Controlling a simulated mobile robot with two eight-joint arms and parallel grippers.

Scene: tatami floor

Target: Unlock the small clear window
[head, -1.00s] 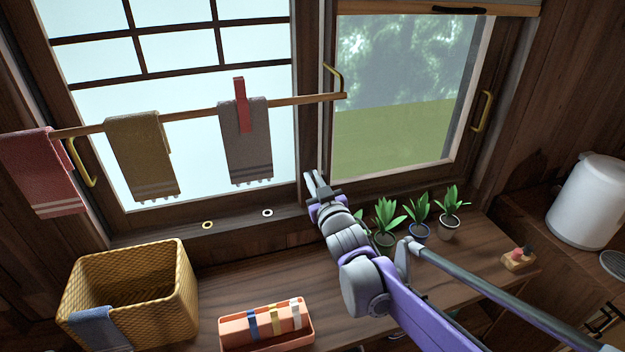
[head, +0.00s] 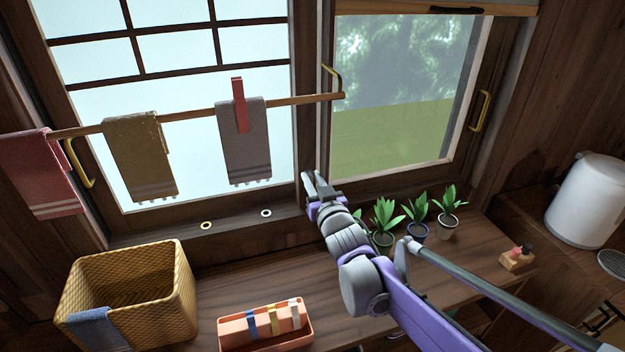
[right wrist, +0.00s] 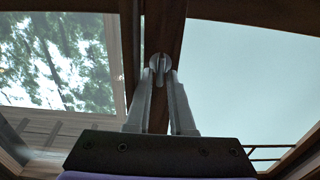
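The small clear window (head: 405,95) is the right pane in the head view, in a dark wooden frame with a brass handle (head: 481,111) on its right side. A round metal lock knob (right wrist: 159,63) with a small tab sits on the dark upright frame in the right wrist view. My right gripper (head: 314,175) is at the lower end of the middle post in the head view. In the right wrist view its two fingers (right wrist: 160,80) are apart, with the knob's tab between their tips. I cannot tell whether they touch it. My left gripper is out of view.
A wooden rod (head: 190,115) with hanging towels crosses the left window. Below are a wicker basket (head: 170,290), an orange tray (head: 308,334) and potted plants (head: 417,230) close to my right arm. A white canister (head: 588,200) stands at far right.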

